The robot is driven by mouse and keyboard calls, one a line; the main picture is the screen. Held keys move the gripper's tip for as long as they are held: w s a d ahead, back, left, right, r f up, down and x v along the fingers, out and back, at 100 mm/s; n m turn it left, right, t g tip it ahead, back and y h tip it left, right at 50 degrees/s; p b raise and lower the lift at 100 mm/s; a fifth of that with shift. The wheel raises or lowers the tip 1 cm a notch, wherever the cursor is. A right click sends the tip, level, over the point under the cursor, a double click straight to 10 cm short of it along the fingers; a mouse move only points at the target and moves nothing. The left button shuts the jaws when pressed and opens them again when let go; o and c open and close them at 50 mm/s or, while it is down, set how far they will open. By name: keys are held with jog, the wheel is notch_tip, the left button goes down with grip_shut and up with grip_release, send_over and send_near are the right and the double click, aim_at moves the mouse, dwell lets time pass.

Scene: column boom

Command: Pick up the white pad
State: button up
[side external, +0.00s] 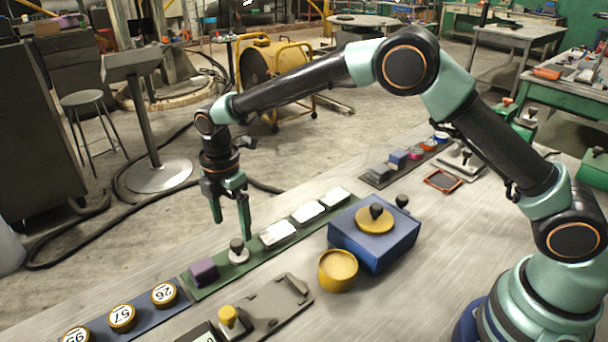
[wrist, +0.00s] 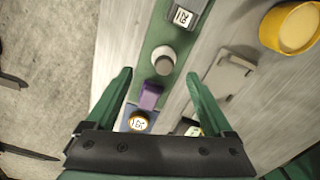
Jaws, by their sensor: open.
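Several white pads lie in a row on a green strip (side external: 222,276); the nearest white pad (side external: 277,233) is right of my gripper in the side view. Two more, a middle pad (side external: 307,212) and a far pad (side external: 335,196), lie beyond it. One marked white piece (wrist: 182,16) shows at the top of the wrist view. My gripper (side external: 232,226) is open and empty, pointing down over the strip. A white round piece with a dark knob (side external: 238,249) is below it. In the wrist view this piece (wrist: 163,61) shows between the open fingers (wrist: 158,75).
A purple block (side external: 203,271) sits on the strip beside the round piece. Numbered round discs (side external: 122,317) lie on a blue strip at lower left.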

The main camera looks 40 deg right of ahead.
aim_at(237, 241)
jog(key=shift+s+f, duration=0.2)
jog(key=shift+f, duration=1.45)
jog(key=shift+s+f, duration=0.15)
jog(key=shift+f, duration=1.45)
grip_shut()
